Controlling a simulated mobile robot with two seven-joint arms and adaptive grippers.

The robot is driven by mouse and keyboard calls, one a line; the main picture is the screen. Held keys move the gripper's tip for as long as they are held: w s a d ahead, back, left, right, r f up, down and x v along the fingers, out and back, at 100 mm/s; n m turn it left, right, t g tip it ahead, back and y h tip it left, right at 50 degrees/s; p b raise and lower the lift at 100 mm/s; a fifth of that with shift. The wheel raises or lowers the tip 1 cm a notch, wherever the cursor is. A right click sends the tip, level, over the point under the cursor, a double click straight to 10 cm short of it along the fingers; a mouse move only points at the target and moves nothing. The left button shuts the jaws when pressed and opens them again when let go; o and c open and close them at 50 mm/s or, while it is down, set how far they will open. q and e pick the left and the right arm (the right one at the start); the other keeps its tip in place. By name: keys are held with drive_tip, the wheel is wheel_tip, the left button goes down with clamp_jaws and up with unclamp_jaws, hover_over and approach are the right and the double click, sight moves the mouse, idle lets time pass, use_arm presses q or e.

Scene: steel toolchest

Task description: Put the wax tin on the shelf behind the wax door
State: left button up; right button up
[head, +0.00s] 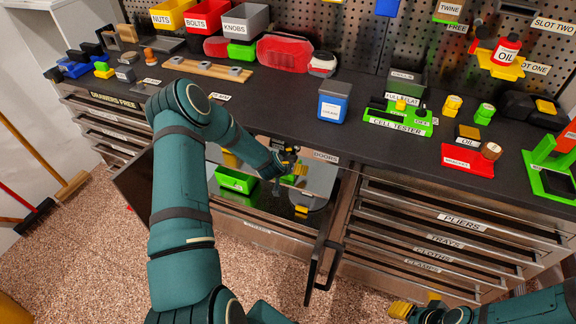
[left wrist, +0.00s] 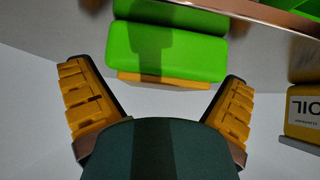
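I cannot pick out a tin marked wax in either view. My left gripper (head: 292,172) reaches into the open cabinet under the worktop. In the left wrist view my left gripper (left wrist: 155,100) has its yellow fingers spread wide with nothing clearly held between them. A green block with an orange underside (left wrist: 165,50) lies beyond the fingertips. The cabinet has an open left door (head: 135,185) and an open right door (head: 325,245); I cannot read which is the wax door. My right gripper (head: 417,304) is low at the bottom right, fingers apart and empty.
A green bin (head: 236,182) sits in the cabinet beside my left gripper. A container marked OIL (left wrist: 303,110) is at the right in the left wrist view. A blue tin (head: 333,103) and green cell tester (head: 398,120) stand on the worktop (head: 280,105). Drawers (head: 450,225) are right.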

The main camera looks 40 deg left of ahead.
use_arm(q)
drive_tip(key=shift+s+d+r, duration=0.1)
drive_tip(key=shift+s+r, duration=0.2)
drive_tip(key=shift+r, duration=0.15)
drive_tip(key=p+v, duration=0.1)
drive_tip(key=v, duration=0.4)
drive_tip(key=shift+s+f, duration=0.1)
drive_tip(key=shift+f, duration=0.1)
drive_tip(key=s+d+p, duration=0.1)
drive_tip(key=s+d, duration=0.1)
drive_tip(key=s, duration=0.9)
drive_tip(key=shift+d+f, duration=0.2)
drive_tip(key=shift+d, duration=0.1)
